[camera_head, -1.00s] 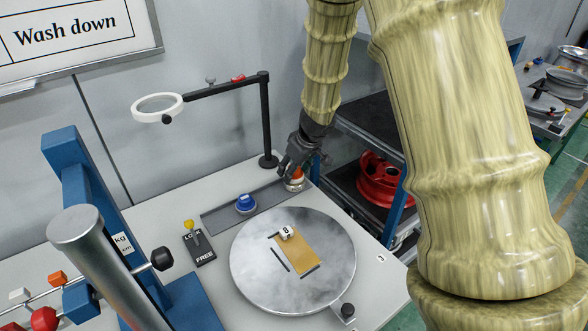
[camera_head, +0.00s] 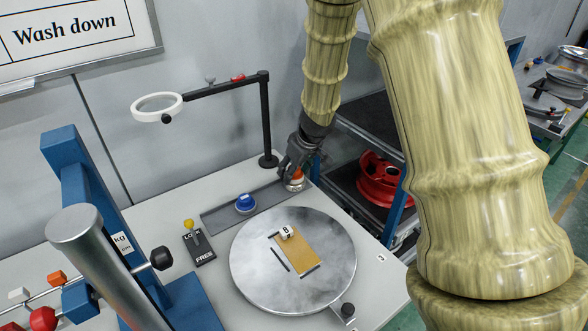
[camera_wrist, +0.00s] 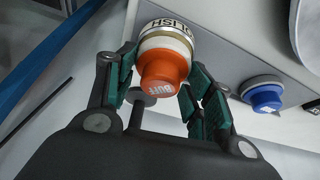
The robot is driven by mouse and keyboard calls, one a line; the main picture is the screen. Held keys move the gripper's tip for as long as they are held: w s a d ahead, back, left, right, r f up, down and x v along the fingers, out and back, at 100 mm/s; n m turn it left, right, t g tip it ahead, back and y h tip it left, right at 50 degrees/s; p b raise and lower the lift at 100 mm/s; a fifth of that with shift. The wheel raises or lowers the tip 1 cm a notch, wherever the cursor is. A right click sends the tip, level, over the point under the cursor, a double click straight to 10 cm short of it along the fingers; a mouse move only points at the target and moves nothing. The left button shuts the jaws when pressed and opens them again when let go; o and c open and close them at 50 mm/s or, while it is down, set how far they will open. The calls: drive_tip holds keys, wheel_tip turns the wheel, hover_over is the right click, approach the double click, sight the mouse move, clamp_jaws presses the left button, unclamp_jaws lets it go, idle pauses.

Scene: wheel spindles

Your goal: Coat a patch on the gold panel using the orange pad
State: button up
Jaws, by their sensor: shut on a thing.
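The orange pad (camera_wrist: 164,70) has an orange knob on a white and tan disc with dark lettering on its rim. In the wrist view it sits between the fingers of my gripper (camera_wrist: 160,92), which is shut on the knob. In the head view the pad (camera_head: 296,181) is at the right end of the grey strip, partly hidden by my gripper (camera_head: 294,172). The gold panel (camera_head: 297,262) lies on the round metal plate (camera_head: 252,275), with a small white block marked with a dark character (camera_head: 286,232) at its upper end.
A blue-knobbed pad (camera_head: 245,203) sits on the grey strip (camera_head: 218,219). A lever (camera_head: 190,226) on a LOCK/FREE base stands left of the plate. A ring magnifier (camera_head: 157,107) on a black post (camera_head: 266,125) stands behind. A blue frame (camera_head: 85,185) is at left.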

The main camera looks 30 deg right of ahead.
drive_tip(key=shift+f, duration=0.3)
idle(0.4)
drive_tip(key=shift+s+f, duration=0.1)
idle(2.4)
drive_tip(key=shift+p, duration=0.35)
drive_tip(key=shift+r+p, duration=3.55)
drive_tip(key=shift+p, duration=1.05)
